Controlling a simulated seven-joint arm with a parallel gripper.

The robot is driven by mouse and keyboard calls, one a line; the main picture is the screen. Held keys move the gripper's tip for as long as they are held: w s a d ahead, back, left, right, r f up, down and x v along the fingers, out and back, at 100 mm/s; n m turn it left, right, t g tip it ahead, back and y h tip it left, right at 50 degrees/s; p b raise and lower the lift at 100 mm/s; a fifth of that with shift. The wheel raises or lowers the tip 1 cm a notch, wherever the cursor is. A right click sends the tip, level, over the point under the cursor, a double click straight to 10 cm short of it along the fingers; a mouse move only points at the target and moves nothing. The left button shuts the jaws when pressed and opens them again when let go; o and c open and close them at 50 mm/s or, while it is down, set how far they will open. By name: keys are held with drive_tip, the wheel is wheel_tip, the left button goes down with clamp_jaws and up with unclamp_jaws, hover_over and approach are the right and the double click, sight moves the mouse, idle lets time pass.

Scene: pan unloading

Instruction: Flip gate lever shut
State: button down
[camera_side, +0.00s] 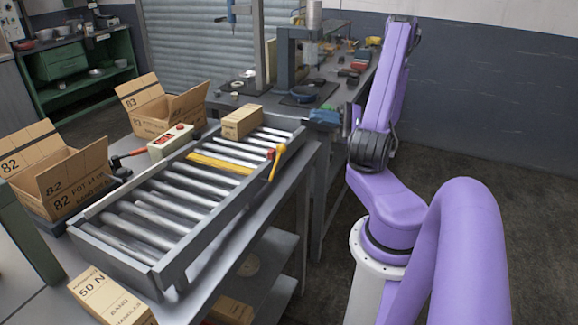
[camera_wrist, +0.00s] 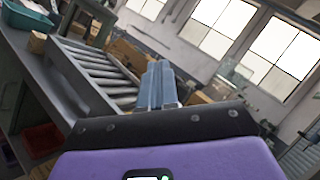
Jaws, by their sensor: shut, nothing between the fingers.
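The yellow gate lever (camera_side: 278,161) stands at the right side rail of the roller conveyor (camera_side: 172,284), with a red piece (camera_side: 270,153) beside it. A yellow gate bar (camera_side: 219,163) lies across the rollers, left of the lever. My gripper (camera_side: 322,116) is beyond the conveyor's right far corner, apart from the lever. In the wrist view its blue fingers (camera_wrist: 157,84) are together with nothing between them. The conveyor shows left of the fingers in the wrist view (camera_wrist: 70,82); I cannot make out the lever there.
A cardboard carton (camera_side: 241,122) sits on the rollers at the far end. A control box (camera_side: 170,142) with red buttons stands at the left rail. Open cartons (camera_side: 75,180) stand left of the conveyor. A cluttered bench (camera_side: 340,105) is behind my gripper. Floor right of the conveyor is open.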

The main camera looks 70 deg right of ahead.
drive_tip(key=s+d+f+m+t+h, duration=0.1)
drive_tip(key=f+t+h, duration=0.1)
drive_tip(key=f, duration=0.9)
drive_tip(key=d+f+m+t+h, duration=0.2)
drive_tip(key=f, duration=0.9)
drive_tip(key=shift+s+d+f+h, duration=0.15)
drive_tip(key=shift+s+h, duration=0.2)
drive_tip(key=shift+h, duration=0.05)
drive_tip(key=shift+w, duration=0.1)
drive_tip(key=x, duration=0.4)
drive_tip(key=r+x, duration=0.1)
drive_tip(key=x, duration=0.3)
drive_tip(key=s+a+x, duration=0.1)
drive_tip(key=x, duration=0.2)
drive_tip(key=shift+w+a+r, duration=0.15)
drive_tip(key=shift+w+r, duration=0.1)
drive_tip(key=shift+r, duration=0.2)
drive_tip(key=shift+w+a+r, duration=0.1)
drive_tip(key=shift+a+r, duration=0.3)
drive_tip(key=shift+r, duration=0.1)
drive_tip(key=shift+r+n+g+y, duration=0.2)
drive_tip(key=shift+n+g+y, duration=0.2)
drive_tip(key=shift+n, duration=0.4)
